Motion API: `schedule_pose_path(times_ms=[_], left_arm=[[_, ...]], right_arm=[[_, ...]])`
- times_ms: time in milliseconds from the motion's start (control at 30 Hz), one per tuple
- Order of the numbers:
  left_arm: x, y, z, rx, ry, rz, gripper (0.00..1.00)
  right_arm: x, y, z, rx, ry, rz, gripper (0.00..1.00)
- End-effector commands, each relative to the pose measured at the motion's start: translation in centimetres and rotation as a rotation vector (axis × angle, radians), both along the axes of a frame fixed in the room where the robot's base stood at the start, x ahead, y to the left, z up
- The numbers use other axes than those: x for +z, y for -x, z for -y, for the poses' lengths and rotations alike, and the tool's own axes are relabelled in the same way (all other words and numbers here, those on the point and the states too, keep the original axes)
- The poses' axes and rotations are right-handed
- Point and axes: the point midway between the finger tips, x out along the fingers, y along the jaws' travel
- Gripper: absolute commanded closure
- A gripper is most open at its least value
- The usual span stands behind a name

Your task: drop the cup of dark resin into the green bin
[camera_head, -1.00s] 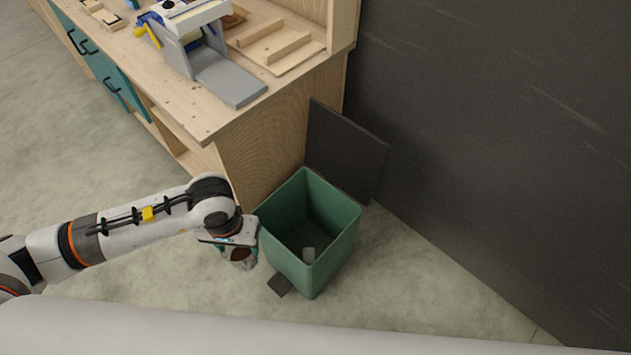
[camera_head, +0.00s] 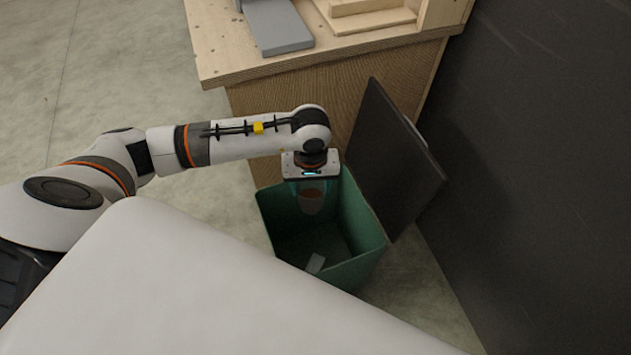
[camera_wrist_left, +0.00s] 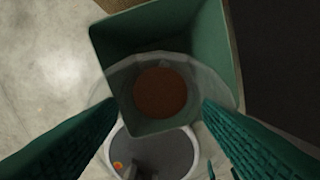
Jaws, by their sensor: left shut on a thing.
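My left gripper (camera_head: 312,190) is over the bin's opening, shut on the cup of dark resin (camera_head: 312,204). The cup is clear with reddish-brown resin in it. In the left wrist view the cup (camera_wrist_left: 160,92) sits between the two green fingers, with the bin (camera_wrist_left: 205,30) below and behind it. My right gripper is not in view.
A dark lid (camera_head: 390,160) stands raised behind the bin, near the dark wall (camera_head: 540,180). The wooden workbench (camera_head: 330,95) is behind my arm, with a grey device part (camera_head: 276,25) on it. Pale floor (camera_head: 80,80) is clear at the left.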

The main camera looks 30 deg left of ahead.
Motion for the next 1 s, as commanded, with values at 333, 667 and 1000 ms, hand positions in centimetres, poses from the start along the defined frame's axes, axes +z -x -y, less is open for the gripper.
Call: schedule_pose_path(times_ms=[333,667,1000], left_arm=[[-8.7,-3.1,-0.8,0.250,0.009,0.001,0.53],[-9.8,-3.6,-0.9,0.296,0.012,-0.001,0.53],[-12.3,-3.5,-0.9,0.295,0.012,-0.001,0.53]], right_arm=[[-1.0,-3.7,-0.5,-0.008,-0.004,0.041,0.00],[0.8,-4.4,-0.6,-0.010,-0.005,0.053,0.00],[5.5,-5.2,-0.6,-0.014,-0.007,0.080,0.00]])
